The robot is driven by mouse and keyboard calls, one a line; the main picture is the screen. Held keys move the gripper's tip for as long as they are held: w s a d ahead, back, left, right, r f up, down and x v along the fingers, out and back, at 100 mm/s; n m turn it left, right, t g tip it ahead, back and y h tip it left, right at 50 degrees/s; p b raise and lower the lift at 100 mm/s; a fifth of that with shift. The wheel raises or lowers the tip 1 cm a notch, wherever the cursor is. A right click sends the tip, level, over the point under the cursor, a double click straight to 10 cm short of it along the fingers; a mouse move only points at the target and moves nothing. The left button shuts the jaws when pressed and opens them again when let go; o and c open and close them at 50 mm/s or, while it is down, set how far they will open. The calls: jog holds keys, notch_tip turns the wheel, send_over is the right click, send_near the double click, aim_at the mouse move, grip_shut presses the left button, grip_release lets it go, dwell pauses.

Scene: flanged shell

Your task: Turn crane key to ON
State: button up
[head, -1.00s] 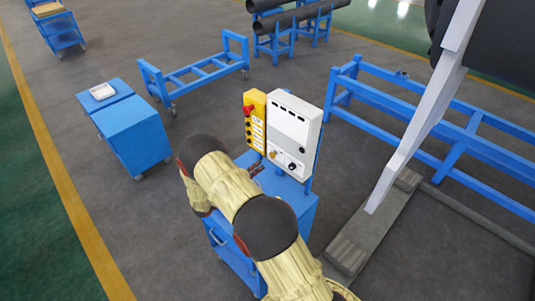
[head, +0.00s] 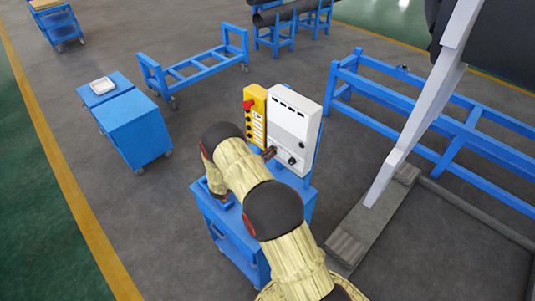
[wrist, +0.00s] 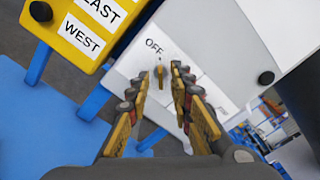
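The crane key (wrist: 160,72) is a small brass key on the lower face of the white control box (head: 294,118). In the wrist view it stands roughly upright in the picture, just below the printed word OFF. My gripper (wrist: 160,84) is open, with one finger on each side of the key in the picture. Gaps show between the key and both fingers, and I cannot tell how far the tips are from the panel. In the head view my gripper (head: 268,154) is at the box's lower left and the key is not distinguishable there.
A yellow pendant (head: 255,116) with a red button and EAST and WEST labels is left of the box. A black knob (wrist: 266,78) sits right of the key. The box is over a blue cart (head: 240,240). Another blue cabinet (head: 133,125) is at left.

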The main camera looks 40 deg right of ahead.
jog(key=shift+c, duration=1.2)
grip_shut()
jog(key=shift+f+m+b, duration=0.1)
jog(key=shift+m+b, duration=0.3)
jog(key=shift+b, duration=0.2)
jog(key=m+b, duration=1.6)
jog(key=b, duration=0.4)
jog(key=shift+s+m, duration=0.15)
jog(key=shift+m, duration=0.55)
jog(key=shift+o, duration=1.7)
grip_release()
